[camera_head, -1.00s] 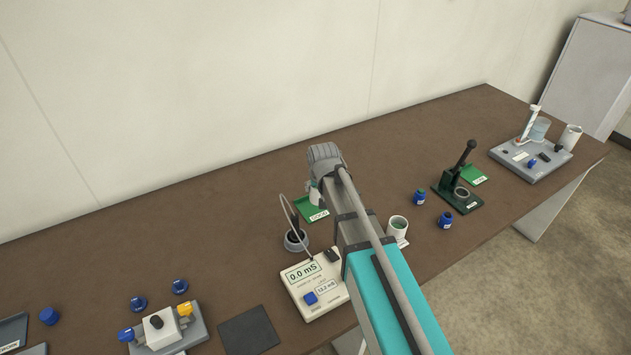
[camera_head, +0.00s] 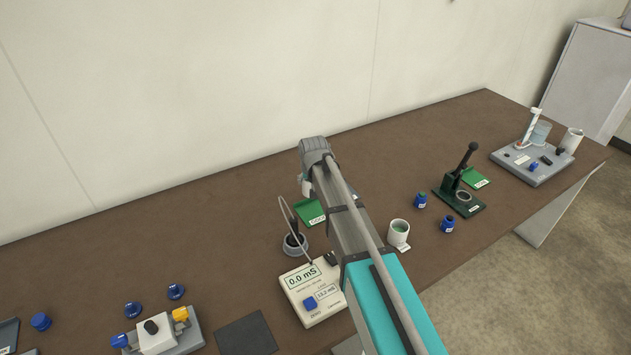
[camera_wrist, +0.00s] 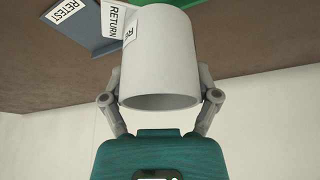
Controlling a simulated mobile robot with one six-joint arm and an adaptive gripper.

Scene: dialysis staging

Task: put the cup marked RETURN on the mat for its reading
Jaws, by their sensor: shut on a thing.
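My gripper (camera_wrist: 161,84) is shut on a white cup (camera_wrist: 160,55), one finger on each side of it. A white tag reading RETURN (camera_wrist: 114,20) and a second, partly visible label show at the cup's upper left in the wrist view. In the head view my arm hides most of the gripper and cup, above the back part of the bench near a green GOOD tray (camera_head: 310,212). A dark square mat (camera_head: 246,335) lies bare at the front, left of the meter (camera_head: 312,292), which reads 0.0 mS.
A probe holder (camera_head: 294,243) with a cable stands behind the meter. Another white cup (camera_head: 399,231) stands right of my arm. Blue-capped bottles (camera_head: 421,200), a dark green press (camera_head: 462,190) and a grey tray stand (camera_head: 535,165) are farther right. A valve block (camera_head: 157,335) stands left of the mat.

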